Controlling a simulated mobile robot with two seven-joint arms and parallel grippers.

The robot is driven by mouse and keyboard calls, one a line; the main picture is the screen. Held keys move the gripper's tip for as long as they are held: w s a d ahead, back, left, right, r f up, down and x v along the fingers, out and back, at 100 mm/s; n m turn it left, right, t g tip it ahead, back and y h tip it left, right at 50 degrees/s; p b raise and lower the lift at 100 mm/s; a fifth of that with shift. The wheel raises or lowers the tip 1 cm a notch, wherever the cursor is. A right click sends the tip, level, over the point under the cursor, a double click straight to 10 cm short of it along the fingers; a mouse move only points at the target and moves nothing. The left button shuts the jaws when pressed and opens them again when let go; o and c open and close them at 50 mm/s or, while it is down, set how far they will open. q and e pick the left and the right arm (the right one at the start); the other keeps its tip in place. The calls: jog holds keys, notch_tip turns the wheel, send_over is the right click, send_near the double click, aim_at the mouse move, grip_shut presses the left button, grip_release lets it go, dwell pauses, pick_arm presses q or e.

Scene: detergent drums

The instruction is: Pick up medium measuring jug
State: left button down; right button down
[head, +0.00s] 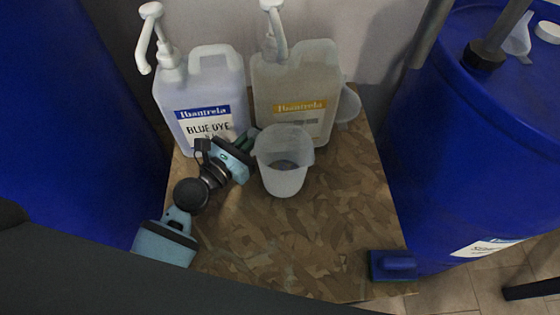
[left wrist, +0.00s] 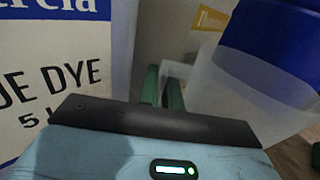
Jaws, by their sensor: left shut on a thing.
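A translucent white measuring jug (head: 284,170) stands upright on the brown patterned board, in front of the two dispenser bottles. In the left wrist view the jug (left wrist: 225,100) fills the right side. My left gripper (head: 252,138) reaches in from the left to the jug's left side. In the left wrist view its two green fingers (left wrist: 163,92) are closed together at the jug's pale handle (left wrist: 178,70). The grip itself is partly hidden behind the gripper body. A second translucent jug (head: 348,105) is partly hidden behind the right bottle. My right gripper is not in view.
A blue dye bottle (head: 205,95) and a yellow-labelled bottle (head: 297,85), both with white pumps, stand close behind. Blue drums (head: 470,130) flank the board (head: 330,235). A blue object (head: 393,265) sits at its front right corner. The board's front middle is clear.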

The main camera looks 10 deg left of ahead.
aim_at(262, 116)
pick_arm(q)
jog(key=shift+r, duration=0.25)
jog(key=shift+r+p, duration=1.3)
jog(key=shift+r, duration=0.25)
jog(key=shift+s+d+r, duration=0.1)
jog(key=shift+s+r, duration=0.05)
jog(key=s+d, duration=0.2)
jog(key=s, duration=0.5)
jog(key=s+d+r, duration=0.1)
jog(key=s+d, duration=0.2)
jog(key=s, duration=0.4)
jog(key=shift+s+d+p, duration=0.25)
jog(key=shift+d+p, duration=0.1)
jog(key=shift+p, duration=0.05)
jog(key=shift+r, duration=0.1)
